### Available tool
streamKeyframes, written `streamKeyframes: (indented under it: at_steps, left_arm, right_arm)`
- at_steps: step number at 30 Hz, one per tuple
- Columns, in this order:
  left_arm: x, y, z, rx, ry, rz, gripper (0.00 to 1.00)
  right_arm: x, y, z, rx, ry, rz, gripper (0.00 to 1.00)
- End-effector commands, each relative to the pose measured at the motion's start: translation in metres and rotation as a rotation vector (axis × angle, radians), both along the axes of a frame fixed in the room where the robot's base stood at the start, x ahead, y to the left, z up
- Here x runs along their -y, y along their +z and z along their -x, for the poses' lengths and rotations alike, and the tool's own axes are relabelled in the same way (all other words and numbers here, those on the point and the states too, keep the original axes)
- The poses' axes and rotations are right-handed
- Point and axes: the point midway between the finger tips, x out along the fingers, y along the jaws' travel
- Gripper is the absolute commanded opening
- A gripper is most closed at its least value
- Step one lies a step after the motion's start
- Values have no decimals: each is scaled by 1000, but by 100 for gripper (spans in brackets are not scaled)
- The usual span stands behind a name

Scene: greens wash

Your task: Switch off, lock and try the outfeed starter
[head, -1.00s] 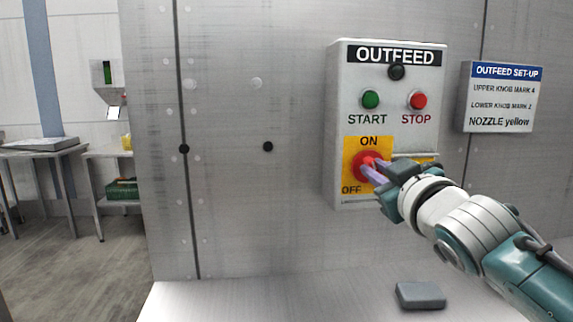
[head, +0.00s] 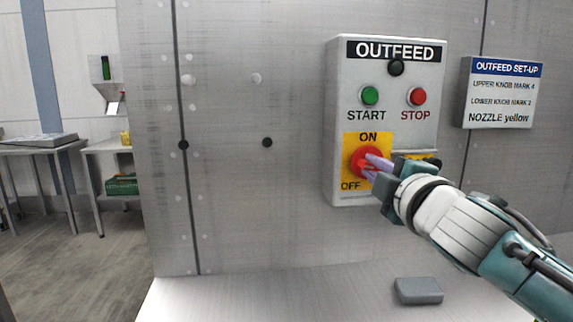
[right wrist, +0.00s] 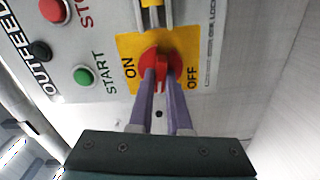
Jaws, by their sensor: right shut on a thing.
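The grey OUTFEED starter box (head: 334,120) is on the metal wall. It has a green START button (head: 370,96), a red STOP button (head: 417,97) and a dark round lamp or button (head: 396,68). The red rotary switch (head: 360,158) sits on a yellow plate marked ON above and OFF at lower left. My right gripper (head: 373,167) has its purple fingers shut on the switch handle. The right wrist view shows the red handle (right wrist: 155,62) between the fingertips; its exact angle is hard to tell. A yellow and metal fitting (right wrist: 150,14) lies beside the switch, partly hidden by my gripper in the head view.
An OUTFEED SET-UP sign (head: 502,94) is on the wall to the right. A small grey block (head: 418,291) lies on the pale ledge (head: 260,300) below the box. Tables (head: 45,148) stand far left, one with a green crate (head: 122,186) beneath.

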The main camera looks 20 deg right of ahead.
Motion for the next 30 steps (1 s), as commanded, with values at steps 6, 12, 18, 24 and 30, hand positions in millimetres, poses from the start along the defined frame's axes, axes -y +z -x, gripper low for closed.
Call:
streamKeyframes:
  at_steps: [6, 12, 18, 24, 30]
  left_arm:
    - [1, 0, 0, -1, 3, 4, 50]
    - [1, 0, 0, -1, 2, 4, 50]
    - [1, 0, 0, 0, 1, 2, 50]
    - [-1, 0, 0, -1, -2, -3, 50]
    - [-2, 0, 0, -1, -4, -7, 50]
  right_arm:
    - [1, -2, 0, -32, -3, 123, 0]
    - [1, -2, 0, -48, -2, 189, 0]
    - [1, -2, 0, -54, -3, 213, 0]
    - [1, -2, 0, -55, -3, 218, 0]
    - [1, -2, 0, -55, -3, 218, 18]
